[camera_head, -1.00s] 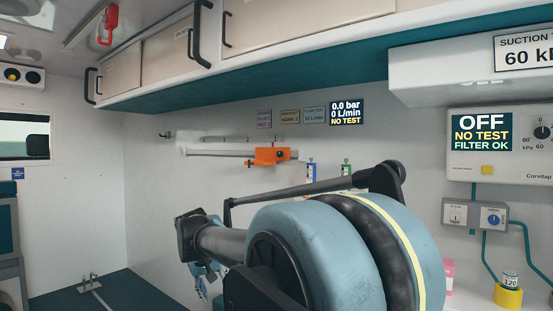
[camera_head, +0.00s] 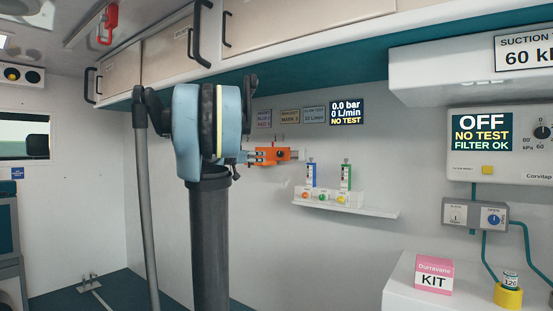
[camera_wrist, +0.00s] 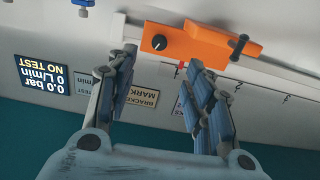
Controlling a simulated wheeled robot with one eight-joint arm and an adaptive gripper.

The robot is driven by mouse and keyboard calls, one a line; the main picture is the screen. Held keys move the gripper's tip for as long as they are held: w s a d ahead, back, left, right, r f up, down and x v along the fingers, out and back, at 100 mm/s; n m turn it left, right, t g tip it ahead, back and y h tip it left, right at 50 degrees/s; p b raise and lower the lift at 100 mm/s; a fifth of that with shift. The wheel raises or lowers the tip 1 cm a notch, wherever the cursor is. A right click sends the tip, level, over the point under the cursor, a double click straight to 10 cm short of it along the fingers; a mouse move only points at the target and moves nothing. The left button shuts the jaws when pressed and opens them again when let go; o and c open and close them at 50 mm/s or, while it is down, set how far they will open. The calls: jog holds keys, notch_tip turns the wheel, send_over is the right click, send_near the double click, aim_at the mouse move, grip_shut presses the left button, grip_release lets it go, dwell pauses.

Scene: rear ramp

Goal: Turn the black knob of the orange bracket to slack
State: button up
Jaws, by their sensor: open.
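The orange bracket (camera_head: 266,156) sits on a pale rail on the side wall. Its black knob (camera_head: 281,154) is small in the head view. In the wrist view the orange bracket (camera_wrist: 196,42) is seen upside down at the top, with the round black knob (camera_wrist: 159,43) bearing a short white mark. A dark lever (camera_wrist: 238,47) stands on the bracket's right part there. My gripper (camera_wrist: 162,66) is open and empty, its fingers spread to either side below the knob in the picture, apart from it. In the head view my arm hides most of the gripper.
Wall labels and a display (camera_head: 346,112) sit above the rail. A small shelf (camera_head: 345,207) with coloured knobs and flow tubes is below right. Overhead cupboards (camera_head: 280,22) close off the top. A pink kit box (camera_head: 433,276) stands at lower right.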

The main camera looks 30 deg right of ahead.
aim_at(279, 154)
jog(key=x, duration=1.2)
jog(key=r+x, duration=0.1)
jog(key=x, duration=0.5)
jog(key=shift+w+a, duration=0.1)
jog(key=shift+w, duration=0.2)
jog(key=shift+c, duration=0.2)
jog(key=c, duration=1)
